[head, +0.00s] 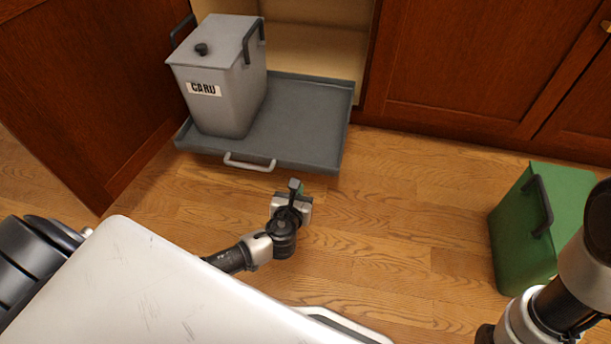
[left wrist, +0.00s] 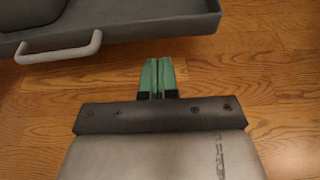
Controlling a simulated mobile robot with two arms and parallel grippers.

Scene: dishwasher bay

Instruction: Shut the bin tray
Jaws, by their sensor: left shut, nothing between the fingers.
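The grey bin tray (head: 308,119) is pulled out of the open cabinet, with a light handle (head: 250,162) on its front edge. A grey lidded bin labelled CARU (head: 217,105) stands on the tray's left part. My left gripper (head: 294,187) is shut and empty, low in front of the tray and a little right of the handle, apart from it. In the left wrist view, the green fingertips (left wrist: 157,66) are together, just short of the tray front (left wrist: 140,23), with the handle (left wrist: 58,50) to their left. My right arm shows at the right edge of the head view, but its gripper is out of view.
A green bin (head: 520,235) with a dark handle stands on the floor at the right. An open cabinet door (head: 85,90) is left of the tray, and a closed door (head: 470,55) is to its right. Wooden floor (head: 400,220) is clear between tray and green bin.

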